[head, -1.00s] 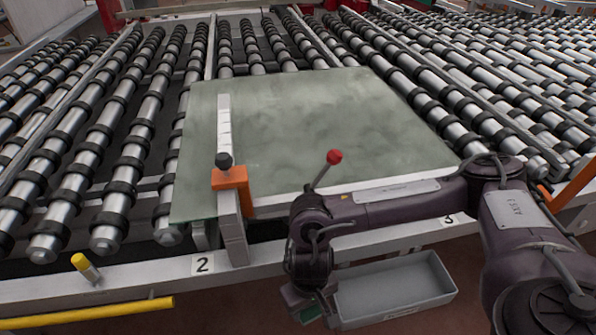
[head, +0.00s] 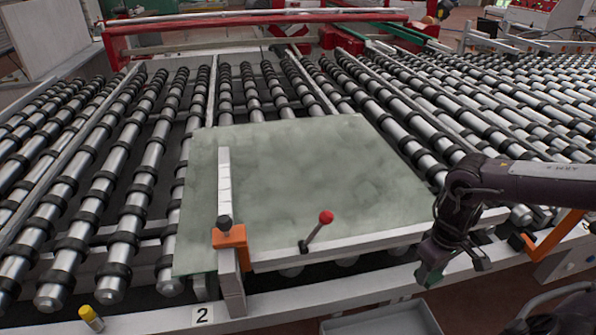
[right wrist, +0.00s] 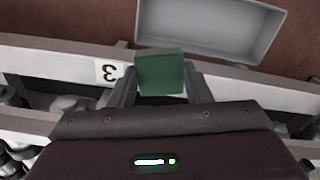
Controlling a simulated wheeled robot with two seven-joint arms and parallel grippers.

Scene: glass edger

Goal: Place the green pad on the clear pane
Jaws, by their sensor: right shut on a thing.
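The clear pane (head: 300,185) is a greyish-green translucent sheet lying flat on the black-ringed rollers in the head view. My right gripper (head: 433,268) is to the right of the pane's near right corner, above the front rail and apart from the pane. It is shut on the green pad (head: 430,279), a small dark green block. In the right wrist view the pad (right wrist: 160,74) sits between the two fingers, over the rail and beside the number 3 label. My left gripper is out of view.
An orange clamp (head: 230,238) with a black knob and an upright white ruler-like strip stand at the pane's near left. A red-knobbed lever (head: 318,229) rises at the pane's front edge. A grey tray (head: 385,322) hangs below the front rail. The pane's middle is clear.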

